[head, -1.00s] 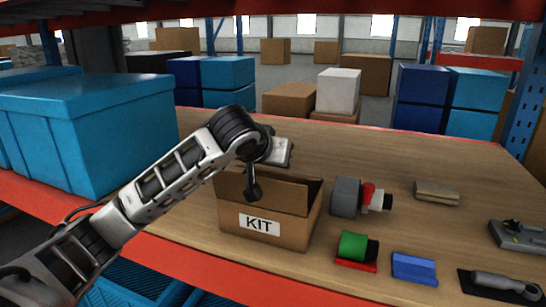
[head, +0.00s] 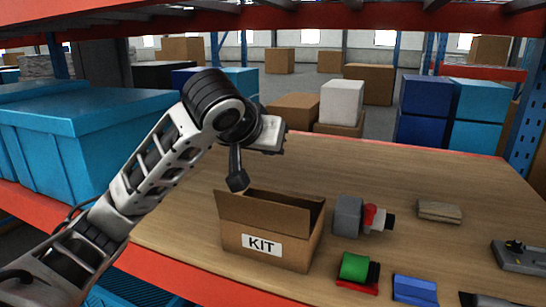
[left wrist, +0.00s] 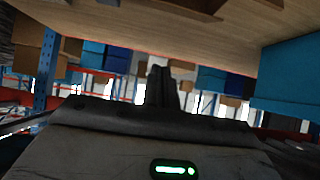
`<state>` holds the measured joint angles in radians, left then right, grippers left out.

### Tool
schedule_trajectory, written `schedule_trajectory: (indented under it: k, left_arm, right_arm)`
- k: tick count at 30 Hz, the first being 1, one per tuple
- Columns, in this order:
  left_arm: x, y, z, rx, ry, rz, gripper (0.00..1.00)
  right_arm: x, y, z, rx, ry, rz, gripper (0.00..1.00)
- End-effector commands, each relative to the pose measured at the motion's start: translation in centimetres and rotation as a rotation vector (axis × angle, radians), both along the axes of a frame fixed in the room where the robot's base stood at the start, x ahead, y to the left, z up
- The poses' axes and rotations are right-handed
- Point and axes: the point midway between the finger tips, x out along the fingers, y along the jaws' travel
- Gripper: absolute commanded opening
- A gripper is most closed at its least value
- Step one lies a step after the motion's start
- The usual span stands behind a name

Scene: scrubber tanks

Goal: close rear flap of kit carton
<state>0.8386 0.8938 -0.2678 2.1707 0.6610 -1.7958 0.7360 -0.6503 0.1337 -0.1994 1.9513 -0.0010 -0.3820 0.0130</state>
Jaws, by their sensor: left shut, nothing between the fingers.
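The kit carton (head: 265,250) is an open-topped brown box with a "KIT" label on its front, standing on the wooden table. A flap (head: 250,213) stands up along its label side and hides most of the inside. The far inner side (head: 290,203) shows behind it; I cannot tell how the rear flap lies. My left gripper (head: 237,184) points down just above the carton's far left corner, fingers together and empty; contact is not clear. Its dark fingers also show in the left wrist view (left wrist: 162,88). My right gripper is not in view.
Right of the carton are a grey cylinder with a red part (head: 350,216), a green roll (head: 354,267), a blue block (head: 415,290) and a tan block (head: 438,211). A large blue bin (head: 90,150) stands left. The table behind the carton is mostly clear.

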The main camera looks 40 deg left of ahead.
Motion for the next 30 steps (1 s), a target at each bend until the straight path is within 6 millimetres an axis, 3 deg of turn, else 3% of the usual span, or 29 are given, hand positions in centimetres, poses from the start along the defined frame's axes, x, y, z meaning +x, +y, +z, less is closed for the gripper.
schedule_trajectory:
  k: [5,12,20,26,30]
  left_arm:
    - [-0.5,-0.1,0.6,-0.007,0.029,0.001,0.0]
    - [2.4,0.6,-0.4,-0.081,0.358,-0.004,0.0]
    - [3.1,1.3,-0.7,-0.138,0.569,-0.001,0.0]
    - [3.8,1.3,-3.0,-0.141,0.579,-0.004,0.0]
    - [4.7,1.5,-5.6,-0.142,0.579,-0.004,0.0]
  right_arm:
    - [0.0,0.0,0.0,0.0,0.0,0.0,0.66]
    - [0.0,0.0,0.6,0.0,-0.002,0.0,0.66]
    - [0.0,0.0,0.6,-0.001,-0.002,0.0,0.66]
    - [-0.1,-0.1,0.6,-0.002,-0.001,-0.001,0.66]
    - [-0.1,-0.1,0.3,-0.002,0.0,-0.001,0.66]
